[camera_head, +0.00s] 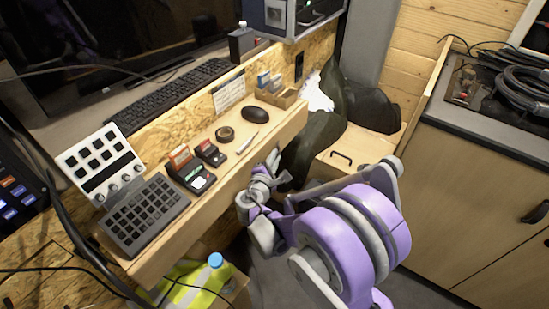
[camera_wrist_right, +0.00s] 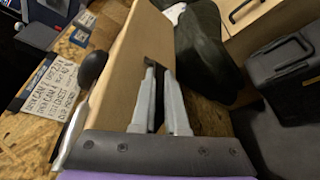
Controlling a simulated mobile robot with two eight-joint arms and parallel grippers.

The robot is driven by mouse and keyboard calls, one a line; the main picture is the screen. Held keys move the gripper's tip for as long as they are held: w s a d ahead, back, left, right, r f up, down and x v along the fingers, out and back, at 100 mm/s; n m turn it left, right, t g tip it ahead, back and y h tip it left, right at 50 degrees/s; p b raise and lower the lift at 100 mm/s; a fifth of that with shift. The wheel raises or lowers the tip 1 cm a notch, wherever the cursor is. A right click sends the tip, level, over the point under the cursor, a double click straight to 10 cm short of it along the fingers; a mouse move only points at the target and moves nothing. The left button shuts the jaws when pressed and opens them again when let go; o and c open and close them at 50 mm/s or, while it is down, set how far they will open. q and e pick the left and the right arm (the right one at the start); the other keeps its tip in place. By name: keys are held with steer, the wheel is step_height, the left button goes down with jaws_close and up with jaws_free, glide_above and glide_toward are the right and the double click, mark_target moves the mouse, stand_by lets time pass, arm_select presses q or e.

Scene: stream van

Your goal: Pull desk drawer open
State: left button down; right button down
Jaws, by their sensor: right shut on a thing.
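The desk's long pale-wood front (camera_head: 213,205) runs diagonally through the head view. My right gripper (camera_head: 272,160) is at this front, near its far right end. In the right wrist view, the pale wooden front panel (camera_wrist_right: 125,60) fills the middle, and the fingertips of my right gripper (camera_wrist_right: 160,68) meet at it, shut on a small dark part that looks like the drawer handle (camera_wrist_right: 154,72). The fingers mostly hide this part, and I cannot tell from the panel whether the drawer stands open. My left gripper is not in view.
A keypad (camera_head: 145,215), a black mouse (camera_head: 255,114) and small boxes stand on the desk ledge. A dark bag (camera_head: 370,105) and a wooden box with a handle (camera_head: 345,158) are beyond my gripper. A cabinet (camera_head: 470,190) stands on the right. Grey floor lies between.

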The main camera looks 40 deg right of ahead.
steer(key=shift+s, duration=0.1)
stand_by(0.5)
steer(key=s+d, duration=0.3)
steer(key=s, duration=1)
steer(key=shift+d, duration=0.4)
steer(key=c, duration=1.2)
jaws_free()
steer(key=shift+c, duration=0.2)
steer(key=p+v, duration=0.1)
steer(key=v, duration=0.9)
steer(key=shift+s+a+p, duration=0.25)
steer(key=shift+a+p, duration=0.05)
